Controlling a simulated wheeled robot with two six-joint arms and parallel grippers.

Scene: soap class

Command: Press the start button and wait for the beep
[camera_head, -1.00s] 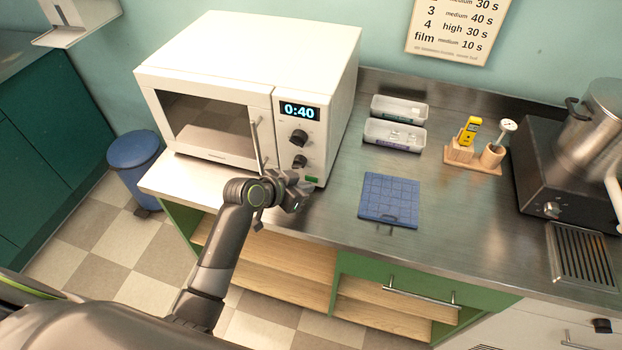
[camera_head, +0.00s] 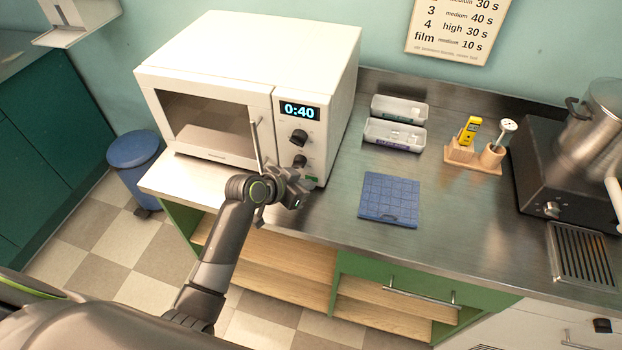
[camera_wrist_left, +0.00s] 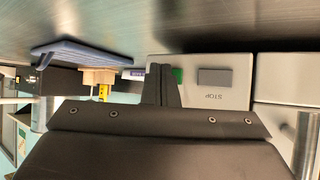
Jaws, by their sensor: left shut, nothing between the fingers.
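The white microwave (camera_head: 235,75) stands on the left of the counter, its door shut and its display (camera_head: 299,111) reading 0:40. The green start button (camera_head: 312,179) is low on its control panel, partly hidden by my gripper. My left gripper (camera_head: 302,188) is shut and empty, its tip close in front of the panel's lower part. The wrist view is upside down; there the closed fingers (camera_wrist_left: 162,86) overlap one side of the green button (camera_wrist_left: 178,75). A grey button (camera_wrist_left: 214,76) marked STOP sits beside it. I cannot tell whether the fingertip touches the green button.
Two dials (camera_head: 299,137) sit above the buttons, and the door handle (camera_head: 256,142) stands left of them. A blue mat (camera_head: 389,199), white trays (camera_head: 394,135) and a wooden holder (camera_head: 473,163) lie to the right. The steel counter between microwave and mat is clear.

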